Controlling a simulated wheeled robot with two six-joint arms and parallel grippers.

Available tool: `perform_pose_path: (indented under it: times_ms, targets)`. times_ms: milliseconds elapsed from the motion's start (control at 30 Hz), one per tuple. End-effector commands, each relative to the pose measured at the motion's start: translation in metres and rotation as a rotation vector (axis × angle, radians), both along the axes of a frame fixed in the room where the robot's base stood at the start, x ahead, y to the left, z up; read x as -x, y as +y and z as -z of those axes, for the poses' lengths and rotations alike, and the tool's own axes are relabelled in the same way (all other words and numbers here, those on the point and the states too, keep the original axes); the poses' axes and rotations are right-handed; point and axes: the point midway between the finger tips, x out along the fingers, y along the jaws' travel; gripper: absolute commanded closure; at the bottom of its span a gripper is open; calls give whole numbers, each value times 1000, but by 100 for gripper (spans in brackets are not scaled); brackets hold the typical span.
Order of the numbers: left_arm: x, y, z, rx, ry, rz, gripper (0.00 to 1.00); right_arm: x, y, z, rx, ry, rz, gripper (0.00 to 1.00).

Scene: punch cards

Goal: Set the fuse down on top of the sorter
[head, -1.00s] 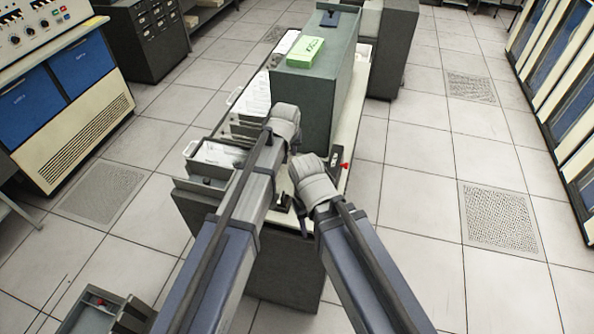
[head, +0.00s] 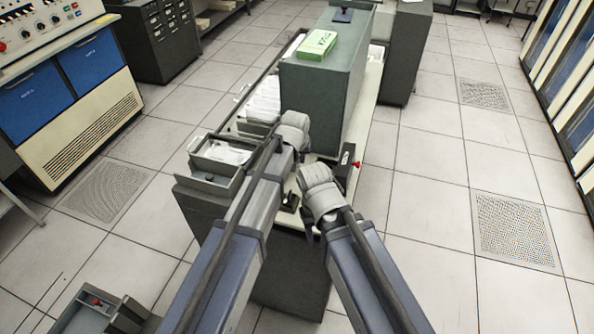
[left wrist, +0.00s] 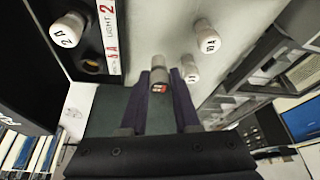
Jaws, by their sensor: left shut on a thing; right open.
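My left gripper (left wrist: 166,86) is shut on a fuse (left wrist: 158,78), a pale cylinder with a dark and red label on its end. In the head view my left wrist (head: 293,128) is over the near part of the sorter (head: 368,115), and its fingers and the fuse are hidden. The sorter is a long pale-topped machine with a grey-green box (head: 318,100) on it. My right gripper (head: 308,222) hangs lower at the near end, open and mostly hidden. Other fuses (left wrist: 207,38) show in the left wrist view, with a dark labelled panel (left wrist: 30,75) beside an empty socket (left wrist: 92,65).
A dark box with a red lever (head: 357,164) stands at the sorter's right edge. A green carton (head: 317,45) lies on the grey-green box. A grey card tray (head: 215,160) is at the near left.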

Motion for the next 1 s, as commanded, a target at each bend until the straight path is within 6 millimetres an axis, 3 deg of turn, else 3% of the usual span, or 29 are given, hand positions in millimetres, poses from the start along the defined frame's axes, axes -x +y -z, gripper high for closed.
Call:
perform_pose_path:
  times_ms: [400,833,867,1000]
  targets:
    - [0,0,39,0,0,0,100,0,0,38,1,0,-6,50]
    - [0,0,41,0,0,0,100,0,0,41,1,0,-6,50]
    - [0,0,40,0,0,0,68,0,0,40,1,0,-6,50]
    - [0,0,39,0,0,0,52,0,0,39,1,0,-6,50]
